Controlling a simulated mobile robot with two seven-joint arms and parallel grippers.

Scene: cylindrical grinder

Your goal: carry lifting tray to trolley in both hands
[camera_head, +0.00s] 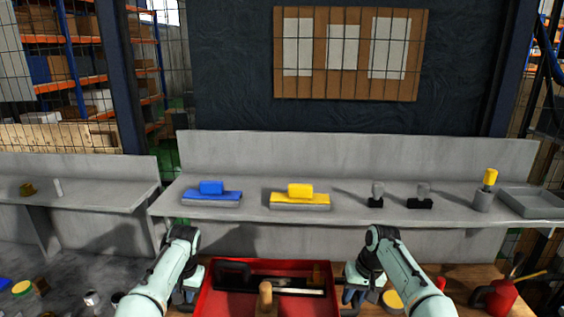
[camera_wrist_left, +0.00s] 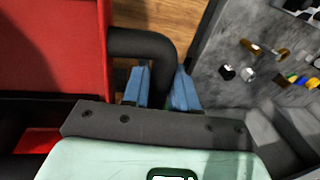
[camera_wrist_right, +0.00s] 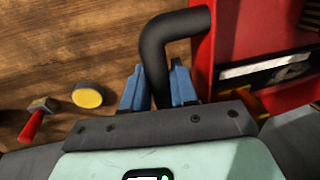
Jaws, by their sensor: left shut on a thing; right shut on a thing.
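The lifting tray (camera_head: 212,303) is red and open-topped, low in the middle of the head view, with its near part cut off. It holds a long black-and-grey tool and a wooden-handled thing (camera_head: 265,293). My left gripper (camera_wrist_left: 160,88) is shut on the tray's black tubular left handle (camera_wrist_left: 143,44). My right gripper (camera_wrist_right: 158,86) is shut on the black right handle (camera_wrist_right: 178,30). In the head view, my left gripper (camera_head: 187,291) and right gripper (camera_head: 355,291) flank the tray. I cannot tell whether the tray touches the wooden surface below. I cannot make out a trolley.
A wooden surface (camera_head: 460,283) shows at the right, with a yellow-topped round thing (camera_wrist_right: 87,95) and red-handled tool (camera_wrist_right: 35,120). Ahead, a grey bench (camera_head: 250,212) carries a blue block (camera_head: 211,188), a yellow block (camera_head: 300,192) and small fixtures. A grey surface with small items lies left.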

